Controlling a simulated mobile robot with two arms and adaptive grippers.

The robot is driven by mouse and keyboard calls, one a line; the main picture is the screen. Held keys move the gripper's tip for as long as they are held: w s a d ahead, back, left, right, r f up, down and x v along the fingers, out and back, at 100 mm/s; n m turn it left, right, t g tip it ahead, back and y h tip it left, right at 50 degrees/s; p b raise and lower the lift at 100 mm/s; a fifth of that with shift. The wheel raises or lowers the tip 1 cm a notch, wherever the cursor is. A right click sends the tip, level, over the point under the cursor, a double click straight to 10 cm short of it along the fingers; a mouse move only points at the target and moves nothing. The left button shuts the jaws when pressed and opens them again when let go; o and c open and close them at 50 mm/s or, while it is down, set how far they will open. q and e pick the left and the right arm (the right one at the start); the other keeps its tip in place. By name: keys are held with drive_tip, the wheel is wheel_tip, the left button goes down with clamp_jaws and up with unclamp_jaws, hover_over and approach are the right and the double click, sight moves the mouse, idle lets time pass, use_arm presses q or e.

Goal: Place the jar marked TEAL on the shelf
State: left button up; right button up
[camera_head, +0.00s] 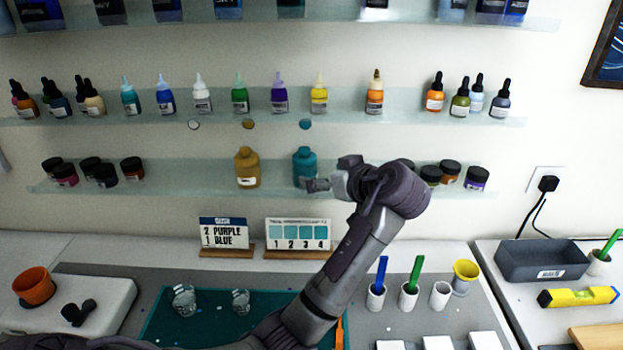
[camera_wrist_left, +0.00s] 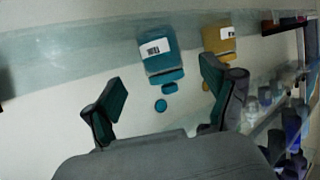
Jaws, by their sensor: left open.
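The teal jar (camera_head: 305,168) stands upright on the lower glass shelf (camera_head: 215,178), under a teal dot on the wall. In the left wrist view the jar (camera_wrist_left: 158,52) appears upside down, with a white label whose lettering is too blurred to read surely. My left gripper (camera_head: 328,174) is open, just right of and in front of the jar. In the left wrist view its two fingers are spread to either side, with the jar beyond their tips and seemingly not gripped. My right gripper is out of view.
An ochre jar (camera_head: 247,169) stands left of the teal one. Dark-lidded pots (camera_head: 104,174) stand further left, others (camera_head: 450,171) to the right. Dropper bottles line the shelf above. Below are sign cards (camera_head: 298,233), glass cups (camera_head: 184,299) and marker holders (camera_head: 408,295).

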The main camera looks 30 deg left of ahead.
use_arm(q)
drive_tip(key=shift+b+v, duration=0.3)
drive_tip(key=shift+v, duration=1.7)
